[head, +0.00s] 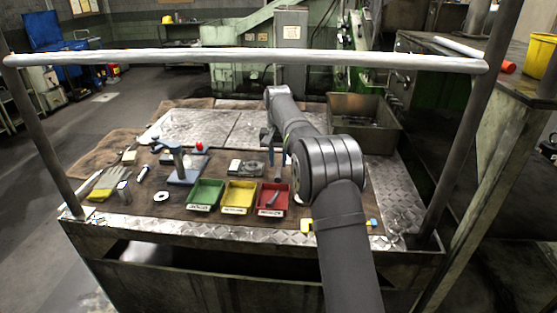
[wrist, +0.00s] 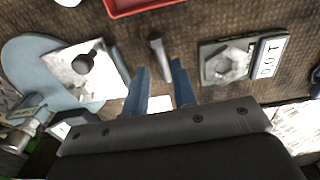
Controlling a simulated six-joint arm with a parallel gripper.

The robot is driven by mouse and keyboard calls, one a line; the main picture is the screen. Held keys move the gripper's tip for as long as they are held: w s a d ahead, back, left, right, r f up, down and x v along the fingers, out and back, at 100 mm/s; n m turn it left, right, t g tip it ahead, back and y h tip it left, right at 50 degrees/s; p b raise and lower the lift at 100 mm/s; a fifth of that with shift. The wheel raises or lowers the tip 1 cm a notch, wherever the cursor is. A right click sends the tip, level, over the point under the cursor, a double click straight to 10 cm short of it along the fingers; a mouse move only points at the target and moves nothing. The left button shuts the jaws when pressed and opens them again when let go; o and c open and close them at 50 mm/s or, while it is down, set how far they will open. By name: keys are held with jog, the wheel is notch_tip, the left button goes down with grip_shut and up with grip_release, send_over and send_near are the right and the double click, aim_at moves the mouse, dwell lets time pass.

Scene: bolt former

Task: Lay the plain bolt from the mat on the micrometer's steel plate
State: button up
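The plain bolt (wrist: 158,52) is a grey bolt lying on the brown mat (wrist: 200,22). In the head view the bolt (head: 278,173) lies behind the red bin. My gripper (wrist: 160,68) has two blue fingers, spread apart and empty. The bolt's shank end shows between the fingertips in the wrist view; I cannot tell the height gap. In the head view my gripper (head: 276,142) points down over the mat. Left in the wrist view, a bright steel plate (wrist: 112,82) sits on a rounded blue-grey base, apparently the micrometer's. A dark round-ended piece shows over it. My arm hides it in the head view.
A hex-recess block (wrist: 228,62) with a lettered label lies right of the bolt. Green (head: 206,195), yellow (head: 238,197) and red (head: 273,208) bins stand along the front. A blue-based stand (head: 187,177) is at left. A deep metal box (head: 372,138) is behind right.

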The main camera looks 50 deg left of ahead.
aim_at(278, 175)
jog(key=shift+f, duration=2.6)
grip_shut()
jog(key=shift+r, duration=0.2)
jog(key=shift+r, duration=1.6)
jog(key=shift+w, duration=0.1)
